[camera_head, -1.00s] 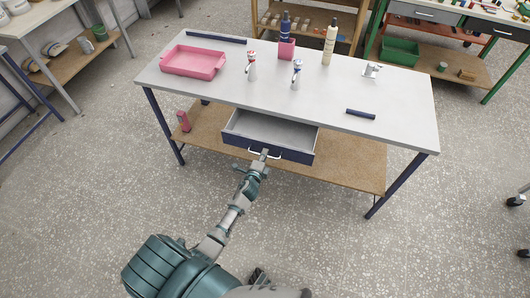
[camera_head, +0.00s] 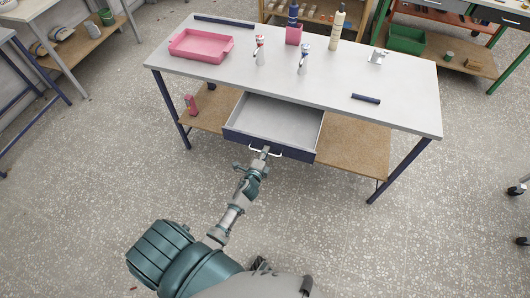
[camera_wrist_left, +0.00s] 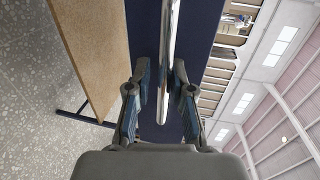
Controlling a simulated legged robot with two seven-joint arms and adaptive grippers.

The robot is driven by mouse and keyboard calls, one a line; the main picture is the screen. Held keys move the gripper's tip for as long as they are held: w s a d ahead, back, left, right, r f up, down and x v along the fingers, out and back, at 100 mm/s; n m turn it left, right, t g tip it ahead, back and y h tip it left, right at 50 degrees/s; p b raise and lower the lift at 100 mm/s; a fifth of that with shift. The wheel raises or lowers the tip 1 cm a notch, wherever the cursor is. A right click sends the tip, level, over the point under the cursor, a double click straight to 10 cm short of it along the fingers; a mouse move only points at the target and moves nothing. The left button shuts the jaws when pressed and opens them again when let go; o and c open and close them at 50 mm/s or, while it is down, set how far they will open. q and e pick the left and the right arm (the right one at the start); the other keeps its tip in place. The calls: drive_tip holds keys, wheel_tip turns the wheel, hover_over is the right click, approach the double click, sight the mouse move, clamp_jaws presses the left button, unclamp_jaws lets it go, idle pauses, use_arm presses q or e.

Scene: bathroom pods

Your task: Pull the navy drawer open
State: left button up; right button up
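The navy drawer (camera_head: 265,144) under the grey tabletop is pulled well out, and its empty light-grey inside shows from above. Its pale bar handle (camera_head: 283,155) is on the navy front. My left gripper (camera_head: 263,152) is at the handle in front of the drawer. In the left wrist view the handle (camera_wrist_left: 169,40) runs between the two fingers of my left gripper (camera_wrist_left: 161,95), which are close on both sides of it, with the navy front behind. My right gripper is not in view.
A wooden lower shelf (camera_head: 350,150) is below. The speckled floor in front is clear.

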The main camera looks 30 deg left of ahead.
use_arm(q)
drive_tip(key=shift+o, duration=0.4)
drive_tip(key=shift+w, duration=0.1)
drive_tip(key=v, duration=1.2)
drive_tip(key=shift+f, duration=0.1)
drive_tip(key=s+d+f+n+g+h, duration=0.1)
drive_tip(key=s+f+n+g, duration=0.15)
drive_tip(key=f, duration=0.45)
drive_tip(key=s+d+f+n+g, duration=0.1)
drive_tip(key=s+d+f+g, duration=0.15)
drive_tip(key=f, duration=0.45)
drive_tip(key=s+d+f+n+g+h, duration=0.1)
drive_tip(key=s+f+n, duration=0.1)
drive_tip(key=s+f, duration=0.35)
drive_tip(key=s+d+f+n+g+h, duration=0.1)
drive_tip(key=s+d+f+n+g, duration=0.1)
drive_tip(key=s+f, duration=0.7)
drive_tip(key=s+d+f+n+g, duration=0.2)
drive_tip(key=s+f+n+g, duration=0.3)
drive_tip(key=s+f, duration=0.4)
drive_tip(key=shift+s+d+f+g+h, duration=0.35)
drive_tip(key=shift+s+f+g+h, duration=0.05)
drive_tip(key=shift+s, duration=0.85)
drive_tip(key=shift+w, duration=0.1)
